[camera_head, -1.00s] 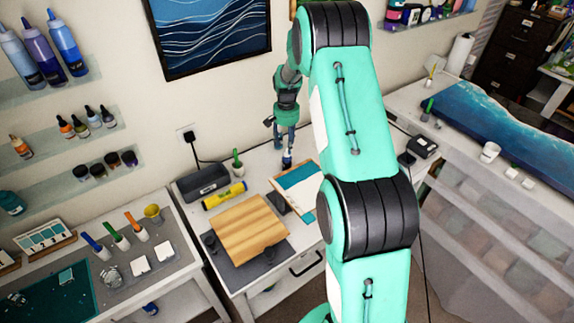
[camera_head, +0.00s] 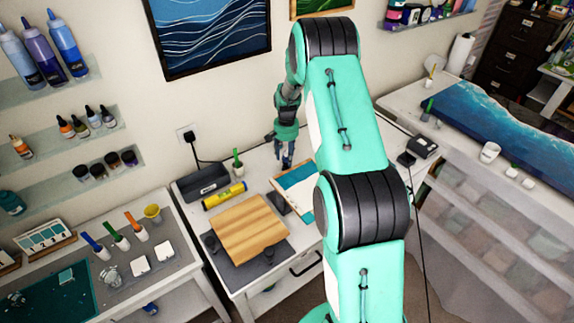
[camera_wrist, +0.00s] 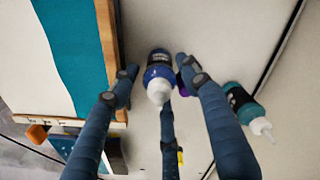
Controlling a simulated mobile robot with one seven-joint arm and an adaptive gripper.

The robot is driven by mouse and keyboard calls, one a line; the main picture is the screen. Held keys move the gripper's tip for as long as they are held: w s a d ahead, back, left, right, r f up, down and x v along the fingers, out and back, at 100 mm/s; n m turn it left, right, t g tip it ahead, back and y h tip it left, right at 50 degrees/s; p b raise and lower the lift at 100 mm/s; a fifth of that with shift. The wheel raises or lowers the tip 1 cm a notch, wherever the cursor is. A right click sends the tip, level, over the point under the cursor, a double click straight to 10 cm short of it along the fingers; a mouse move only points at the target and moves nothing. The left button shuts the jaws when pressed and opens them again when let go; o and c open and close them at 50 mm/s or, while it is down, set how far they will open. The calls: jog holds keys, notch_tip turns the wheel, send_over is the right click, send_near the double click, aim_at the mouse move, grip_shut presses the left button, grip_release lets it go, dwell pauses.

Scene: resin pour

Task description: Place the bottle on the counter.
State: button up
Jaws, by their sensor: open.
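A dark blue bottle (camera_wrist: 158,68) with a white nozzle stands on the white counter (camera_wrist: 215,35), seen from above in the wrist view. My gripper (camera_head: 284,158) is open, with its dark blue fingers spread around this bottle. No finger clearly grips it. A second bottle, teal with a white nozzle (camera_wrist: 245,108), is to the right, outside the right finger. In the head view, my fingers largely hide the bottles. My gripper is low over the back of the middle counter, beside the teal-and-white board (camera_head: 297,184).
The board's wooden edge (camera_wrist: 107,50) lies close left of my gripper. A wooden slab (camera_head: 248,228), a yellow roll (camera_head: 223,195) and a dark box (camera_head: 203,183) occupy the counter's left part. The wall is close behind. A small purple item (camera_wrist: 184,88) shows near the right finger.

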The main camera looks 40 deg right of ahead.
jog(key=shift+d+f, duration=0.1)
jog(key=shift+f, duration=2.45)
grip_shut()
jog(key=shift+r, duration=0.15)
notch_tip(320, 180, up, 10)
jog(key=shift+f, duration=0.1)
